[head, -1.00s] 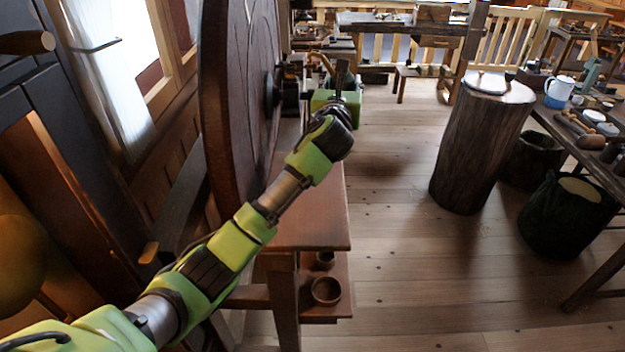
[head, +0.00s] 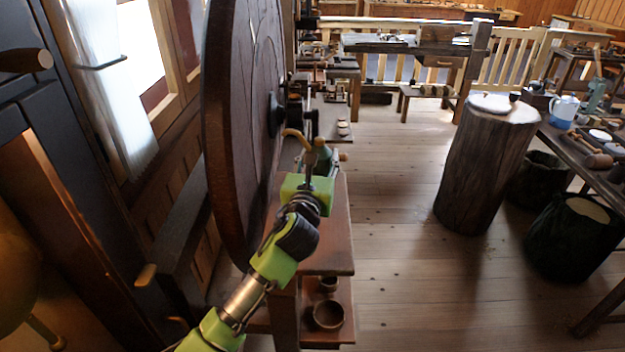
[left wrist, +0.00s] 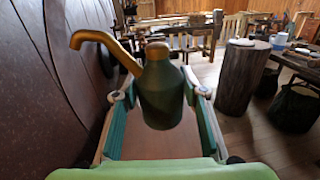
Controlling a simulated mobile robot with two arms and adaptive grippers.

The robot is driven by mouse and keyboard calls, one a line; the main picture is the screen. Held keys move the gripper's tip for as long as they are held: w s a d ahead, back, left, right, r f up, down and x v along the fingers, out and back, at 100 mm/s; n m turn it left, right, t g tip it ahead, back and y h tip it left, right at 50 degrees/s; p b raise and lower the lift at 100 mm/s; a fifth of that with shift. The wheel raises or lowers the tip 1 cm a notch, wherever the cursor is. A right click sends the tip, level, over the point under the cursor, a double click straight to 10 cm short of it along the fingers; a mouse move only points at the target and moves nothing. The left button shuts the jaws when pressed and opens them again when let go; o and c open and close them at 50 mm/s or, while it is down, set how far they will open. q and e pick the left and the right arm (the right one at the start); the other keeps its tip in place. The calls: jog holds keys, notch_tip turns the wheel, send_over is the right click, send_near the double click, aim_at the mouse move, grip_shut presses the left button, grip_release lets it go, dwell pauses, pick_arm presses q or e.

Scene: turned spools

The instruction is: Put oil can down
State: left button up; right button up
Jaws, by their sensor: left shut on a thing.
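The oil can is a dark green can with a brass spout and cap. It shows large in the left wrist view (left wrist: 162,95) and small in the head view (head: 325,162). My left gripper (head: 315,172) is shut on it, with one finger on each side of the body, and the can looks upright. The spout points left, toward the big wooden wheel (head: 240,130). The reddish-brown wooden bench top (head: 335,230) lies below the can. I cannot tell whether the can's base touches it. My right gripper is in neither view.
The big wheel stands close on the left of my arm. Small bowls (head: 328,314) sit on the bench's lower shelf. A tall log stump (head: 480,170) stands to the right across open floor (head: 400,250). A cluttered table (head: 610,165) is at far right.

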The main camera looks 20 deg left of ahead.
aim_at(314, 171)
pick_arm(q)
jog(key=shift+s+a+f, duration=0.15)
jog(key=shift+s+f, duration=0.35)
jog(key=shift+f, duration=0.1)
jog(key=shift+s+a+f, duration=0.15)
jog(key=shift+s+f, duration=0.35)
jog(key=shift+f, duration=0.1)
jog(key=shift+s+f, duration=0.2)
jog(key=shift+f, duration=1.65)
jog(key=shift+a, duration=0.1)
jog(key=shift+f, duration=0.1)
jog(key=o, duration=1.4)
jog(key=shift+s, duration=0.15)
jog(key=s, duration=0.3)
jog(key=s+d+b, duration=0.1)
jog(key=s, duration=0.3)
jog(key=s+b, duration=0.1)
jog(key=s, duration=0.2)
jog(key=shift+s+d, duration=0.15)
jog(key=shift+s, duration=0.75)
